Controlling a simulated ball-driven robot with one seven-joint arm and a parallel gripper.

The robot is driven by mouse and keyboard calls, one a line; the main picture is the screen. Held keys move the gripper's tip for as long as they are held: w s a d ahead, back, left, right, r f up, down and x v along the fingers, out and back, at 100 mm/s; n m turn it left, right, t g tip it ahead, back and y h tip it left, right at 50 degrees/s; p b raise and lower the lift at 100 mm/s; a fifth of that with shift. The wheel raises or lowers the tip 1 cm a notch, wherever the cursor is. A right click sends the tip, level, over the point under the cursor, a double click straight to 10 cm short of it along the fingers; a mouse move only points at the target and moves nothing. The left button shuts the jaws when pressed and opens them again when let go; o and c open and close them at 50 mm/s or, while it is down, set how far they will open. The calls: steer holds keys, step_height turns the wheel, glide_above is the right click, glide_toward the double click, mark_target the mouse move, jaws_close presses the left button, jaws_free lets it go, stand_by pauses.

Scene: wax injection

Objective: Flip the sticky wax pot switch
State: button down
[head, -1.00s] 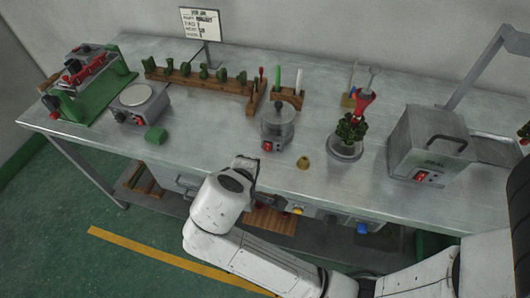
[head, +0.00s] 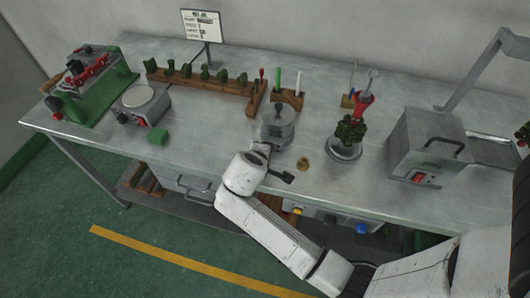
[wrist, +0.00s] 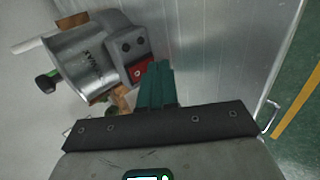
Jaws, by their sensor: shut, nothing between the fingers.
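The sticky wax pot (head: 278,122) is a small silver lidded pot on a grey base, standing on the metal bench near its front edge. It also shows tilted at upper left in the wrist view (wrist: 85,62). Its red switch (wrist: 140,69) is on a grey box on the pot's side. My gripper (head: 262,148) is at the front of the pot and hides the switch in the head view. In the wrist view its teal fingers (wrist: 157,80) are shut and empty, with their tips right beside the switch; contact cannot be told.
A glass-like dish with a green wax tree (head: 346,150) and a grey steel machine (head: 425,145) are further right. The bench's front edge is below my gripper.

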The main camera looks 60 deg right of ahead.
steer(key=shift+w+d, duration=0.1)
steer(key=shift+d, duration=0.15)
steer(key=shift+d+f, duration=0.1)
steer(key=shift+f, duration=0.15)
steer(key=shift+r+b, duration=0.1)
steer(key=shift+b, duration=0.2)
steer(key=shift+r, duration=0.1)
steer(key=shift+r+p, duration=0.8)
steer(key=shift+p, duration=0.2)
